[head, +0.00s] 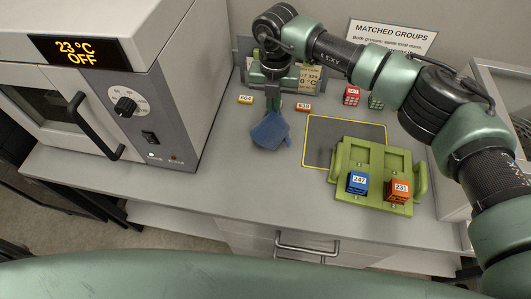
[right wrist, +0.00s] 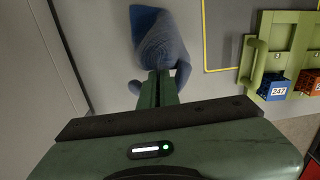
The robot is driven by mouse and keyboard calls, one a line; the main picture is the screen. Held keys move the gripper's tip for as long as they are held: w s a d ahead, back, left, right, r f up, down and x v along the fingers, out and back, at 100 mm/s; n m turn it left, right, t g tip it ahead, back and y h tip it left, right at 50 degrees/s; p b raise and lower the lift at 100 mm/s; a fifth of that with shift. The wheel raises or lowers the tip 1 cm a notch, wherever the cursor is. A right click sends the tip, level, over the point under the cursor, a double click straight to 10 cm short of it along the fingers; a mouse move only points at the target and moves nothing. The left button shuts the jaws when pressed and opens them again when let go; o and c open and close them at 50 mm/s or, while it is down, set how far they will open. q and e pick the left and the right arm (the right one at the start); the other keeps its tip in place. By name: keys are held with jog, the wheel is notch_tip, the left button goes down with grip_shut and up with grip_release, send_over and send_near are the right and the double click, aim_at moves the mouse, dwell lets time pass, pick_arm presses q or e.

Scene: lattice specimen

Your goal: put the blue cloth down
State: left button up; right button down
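The blue cloth (head: 270,132) hangs bunched below my right gripper (head: 272,105), over the grey bench left of the dark mat. In the right wrist view the cloth (right wrist: 160,40) spreads out beyond the fingertips (right wrist: 160,85), with folds on both sides of them. The fingers are close together and shut on the cloth. I cannot tell whether its lower edge touches the bench. My left gripper is in neither view.
A grey oven (head: 125,85) stands left. A green tray (head: 376,206) holds a blue block (head: 357,183) and an orange block (head: 398,190), partly over a yellow-edged mat (head: 320,135). Bench in front of the cloth is clear.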

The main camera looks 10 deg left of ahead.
jog(key=s+a+f, duration=0.2)
jog(key=s+f, duration=0.2)
jog(key=s+a+f, duration=0.1)
jog(key=s+f, duration=0.3)
jog(key=s, duration=0.1)
jog(key=s+a+f, duration=0.2)
jog(key=s+f, duration=0.2)
jog(key=shift+s+a+f, duration=0.25)
jog(key=shift+s+a, duration=0.1)
jog(key=c, duration=1.2)
grip_release()
